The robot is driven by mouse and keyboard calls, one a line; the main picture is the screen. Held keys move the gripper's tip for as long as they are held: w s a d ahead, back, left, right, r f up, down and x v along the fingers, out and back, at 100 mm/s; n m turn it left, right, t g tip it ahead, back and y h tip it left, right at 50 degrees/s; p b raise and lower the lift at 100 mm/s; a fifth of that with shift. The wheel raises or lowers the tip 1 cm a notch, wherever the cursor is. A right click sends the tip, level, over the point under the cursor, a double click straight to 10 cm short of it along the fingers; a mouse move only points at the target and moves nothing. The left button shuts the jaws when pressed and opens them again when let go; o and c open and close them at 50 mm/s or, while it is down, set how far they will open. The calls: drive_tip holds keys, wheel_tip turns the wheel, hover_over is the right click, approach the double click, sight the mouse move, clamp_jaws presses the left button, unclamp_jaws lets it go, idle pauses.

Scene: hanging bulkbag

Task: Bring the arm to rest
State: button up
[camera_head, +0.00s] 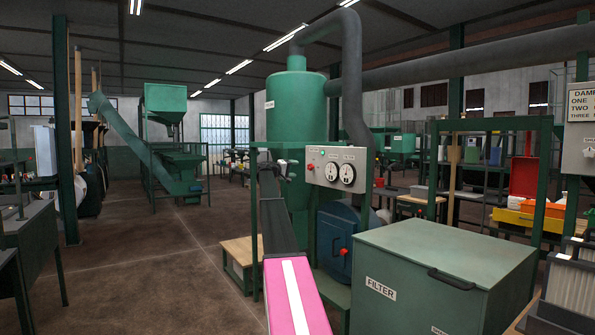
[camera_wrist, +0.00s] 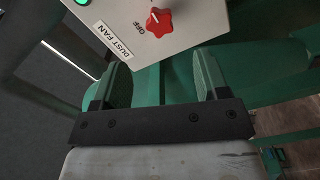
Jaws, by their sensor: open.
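My arm reaches forward from the bottom middle of the head view, its far end in front of the control panel (camera_head: 337,168). My gripper (camera_head: 284,168) is at the panel's left edge, close to a red knob (camera_head: 309,167). In the wrist view my gripper (camera_wrist: 160,62) shows two fingers wide apart with nothing between them. Beyond the fingertips is the panel's lower part, with a red knob (camera_wrist: 159,21) beside the words OFF and DUST FAN. I see no contact between fingers and knob.
A green cylinder (camera_head: 297,108) with a grey duct stands behind the panel. A green FILTER box (camera_head: 440,275) is at the front right. A low wooden-topped stand (camera_head: 240,252) is left of my arm. The floor (camera_head: 140,265) on the left is clear.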

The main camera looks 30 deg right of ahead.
idle(0.4)
drive_tip(key=s+a+f+n+y, duration=0.1)
drive_tip(key=s+a+f+y, duration=0.2)
drive_tip(key=s+a+f, duration=0.75)
drive_tip(key=s+a+f+t+y, duration=0.1)
drive_tip(key=s+a+f+y, duration=0.2)
drive_tip(key=a+f, duration=0.85)
drive_tip(key=s+a+f+n+y, duration=0.1)
drive_tip(key=s+a+f+y, duration=0.35)
drive_tip(key=f, duration=1.25)
drive_tip(key=s+a+f+y, duration=0.2)
drive_tip(key=s+a+f, duration=0.4)
drive_tip(key=s+a, duration=0.3)
drive_tip(key=s+a+f+g+y, duration=0.1)
drive_tip(key=s+a+f+y, duration=0.2)
drive_tip(key=s, duration=1.4)
drive_tip(key=s+a+f+g+y, duration=0.1)
drive_tip(key=s+a+f+y, duration=0.1)
drive_tip(key=s+a+f, duration=0.8)
drive_tip(key=s+a, duration=0.3)
drive_tip(key=a, duration=0.3)
drive_tip(key=shift+s+f+n, duration=0.25)
drive_tip(key=shift+s+n, duration=0.1)
drive_tip(key=shift+n, duration=0.05)
drive_tip(key=shift+y, duration=0.25)
